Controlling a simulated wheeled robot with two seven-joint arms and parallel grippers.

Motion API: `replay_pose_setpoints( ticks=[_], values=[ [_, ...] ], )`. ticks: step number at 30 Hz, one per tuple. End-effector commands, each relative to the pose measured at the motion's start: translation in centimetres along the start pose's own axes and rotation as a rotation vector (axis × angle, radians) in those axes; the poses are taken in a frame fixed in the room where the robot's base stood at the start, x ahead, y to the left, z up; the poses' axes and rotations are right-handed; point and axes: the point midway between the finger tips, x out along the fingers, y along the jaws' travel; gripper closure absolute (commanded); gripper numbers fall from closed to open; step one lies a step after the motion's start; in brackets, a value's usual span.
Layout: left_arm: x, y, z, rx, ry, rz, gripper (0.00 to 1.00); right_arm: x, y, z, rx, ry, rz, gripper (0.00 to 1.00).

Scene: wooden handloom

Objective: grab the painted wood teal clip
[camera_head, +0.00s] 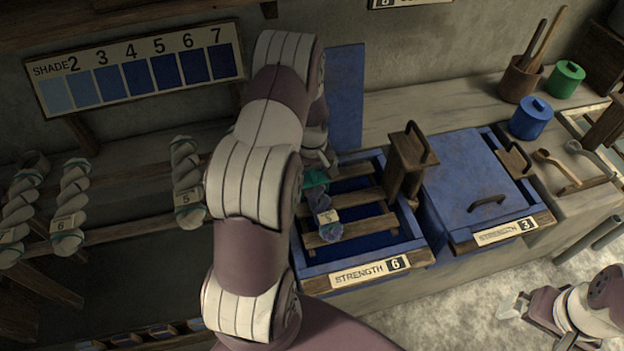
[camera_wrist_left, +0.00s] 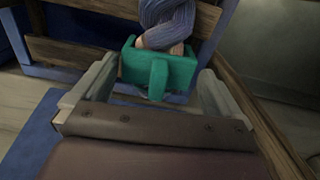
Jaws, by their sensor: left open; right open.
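The teal clip (camera_head: 316,178) sits at the back of the open blue vat marked strength 6, at the upper end of a blue twisted skein (camera_head: 328,226). In the left wrist view the teal clip (camera_wrist_left: 160,68) is a block with a raised tab, against the skein (camera_wrist_left: 166,22). My left gripper (camera_head: 318,162) is over the back of the vat. In the wrist view its open fingers (camera_wrist_left: 155,86) stand on either side of the clip, with gaps showing. My right gripper (camera_head: 520,306) is open and empty at the lower right, over the pale floor.
Wooden slats cross the open vat (camera_head: 311,271). A wooden block with a handle (camera_head: 407,160) stands at its right edge, beside a closed blue vat (camera_head: 470,185) marked 3. White skeins (camera_head: 187,180) hang on rails at left. Blue and green pots (camera_head: 531,119) stand behind.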

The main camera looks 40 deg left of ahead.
Motion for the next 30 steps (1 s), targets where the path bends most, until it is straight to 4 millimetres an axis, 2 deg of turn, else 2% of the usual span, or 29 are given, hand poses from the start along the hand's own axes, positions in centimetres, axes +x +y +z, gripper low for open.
replay_pose_setpoints(
  ticks=[3,5,12,13,16,17,25,28,30],
  values=[
    [2.1,0.1,0.2,0.001,-0.003,-0.001,0.0,-0.4,0.0,-0.1,0.0,0.0,0.0,0.0],
    [2.8,0.1,0.2,0.001,-0.002,-0.001,0.0,-0.5,0.0,-0.1,0.0,0.0,0.0,0.0],
    [3.2,0.2,0.1,0.001,0.0,0.0,0.0,-0.4,0.0,0.0,0.0,0.0,0.0,0.0],
    [3.2,0.2,0.1,0.001,0.0,0.0,0.06,-0.4,0.0,0.0,0.0,0.0,0.0,0.0],
    [3.1,0.2,0.1,0.001,0.0,0.0,0.39,-0.4,0.0,0.0,0.0,0.0,0.0,0.0],
    [3.1,0.2,0.1,0.001,0.0,0.0,0.42,-0.4,0.0,0.0,0.0,0.0,0.0,0.0],
    [2.9,0.2,0.1,0.001,0.001,0.001,0.42,-0.4,0.0,0.0,0.0,0.0,0.0,0.0],
    [1.3,0.2,0.0,0.001,0.005,0.003,0.42,-0.3,0.0,0.0,0.0,0.0,0.0,0.0],
    [-0.5,0.2,0.0,0.001,0.005,0.003,0.42,-0.1,0.0,0.0,0.0,0.0,0.0,0.0]
  ],
)
